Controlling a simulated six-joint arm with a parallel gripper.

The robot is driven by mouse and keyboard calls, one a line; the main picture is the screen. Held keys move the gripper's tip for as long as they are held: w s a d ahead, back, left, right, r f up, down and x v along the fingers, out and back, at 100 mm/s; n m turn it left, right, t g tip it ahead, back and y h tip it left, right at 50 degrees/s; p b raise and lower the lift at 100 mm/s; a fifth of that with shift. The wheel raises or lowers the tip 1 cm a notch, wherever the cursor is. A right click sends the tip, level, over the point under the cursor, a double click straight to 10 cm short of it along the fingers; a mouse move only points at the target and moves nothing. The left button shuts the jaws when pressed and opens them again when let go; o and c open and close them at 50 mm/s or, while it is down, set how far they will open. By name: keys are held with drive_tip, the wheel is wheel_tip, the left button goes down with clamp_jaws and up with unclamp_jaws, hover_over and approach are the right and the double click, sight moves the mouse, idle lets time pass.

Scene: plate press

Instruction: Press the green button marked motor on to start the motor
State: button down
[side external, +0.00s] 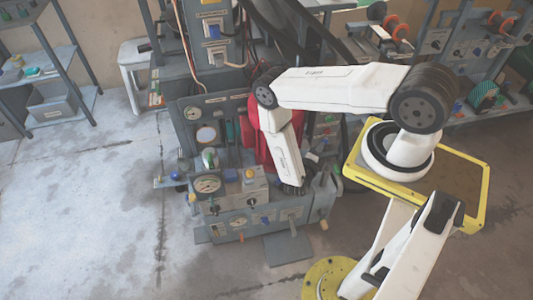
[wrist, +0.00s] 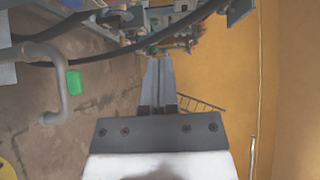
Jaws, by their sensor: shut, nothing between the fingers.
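The grey press machine (side external: 205,125) stands left of my arm, with gauges, knobs and small coloured controls on its front. No button is clearly readable in the wrist view.
Dark hoses (wrist: 70,30) cross the wrist view, with a green block (wrist: 74,82) beyond. Shelves (side external: 55,85) stand at the back left. The floor (side external: 90,190) at left is clear.

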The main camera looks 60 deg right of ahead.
drive_tip(key=shift+s, duration=0.3)
drive_tip(key=shift+d, duration=0.15)
approach(332, 117)
drive_tip(key=shift+s+d, duration=1.55)
drive_tip(key=shift+d, duration=0.1)
drive_tip(key=shift+w+d+f, duration=0.15)
drive_tip(key=shift+w+d, duration=1.3)
drive_tip(key=shift+d, duration=0.15)
